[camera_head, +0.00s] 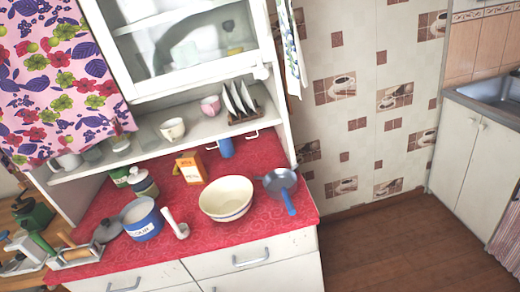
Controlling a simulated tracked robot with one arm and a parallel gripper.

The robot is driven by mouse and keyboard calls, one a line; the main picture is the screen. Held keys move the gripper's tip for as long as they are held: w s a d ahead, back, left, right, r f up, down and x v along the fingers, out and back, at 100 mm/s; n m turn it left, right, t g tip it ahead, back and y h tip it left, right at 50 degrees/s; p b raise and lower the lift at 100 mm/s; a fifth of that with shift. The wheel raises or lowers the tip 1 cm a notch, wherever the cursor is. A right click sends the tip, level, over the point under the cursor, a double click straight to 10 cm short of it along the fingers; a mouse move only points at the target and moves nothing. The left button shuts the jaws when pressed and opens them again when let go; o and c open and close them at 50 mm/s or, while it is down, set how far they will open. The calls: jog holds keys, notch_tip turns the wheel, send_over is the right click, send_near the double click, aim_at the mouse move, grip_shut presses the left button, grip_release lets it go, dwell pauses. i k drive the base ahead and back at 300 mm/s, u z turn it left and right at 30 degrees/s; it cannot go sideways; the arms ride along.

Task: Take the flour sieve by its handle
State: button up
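The flour sieve (279,184) appears to be the grey round pan-shaped piece at the right end of the red-covered counter (245,247). Its blue handle (289,203) points toward the counter's front edge. A cream bowl (227,198) stands close to its left. The inside of the sieve is too small to make out its mesh. My gripper does not show in this view.
Left of the bowl are a white pestle-like piece (177,225), a blue-and-white pot (142,219), a lid (108,229) and an orange box (191,168). A shelf (200,128) with cups overhangs the back. Wooden floor (400,245) is clear at right.

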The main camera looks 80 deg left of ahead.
aim_at(281, 184)
jog(key=u, duration=1.35)
jog(key=k, duration=1.3)
jog(key=z, duration=0.75)
jog(key=i, duration=0.95)
jog(key=u, duration=0.65)
jog(key=i, duration=1.15)
jog(key=u, duration=0.85)
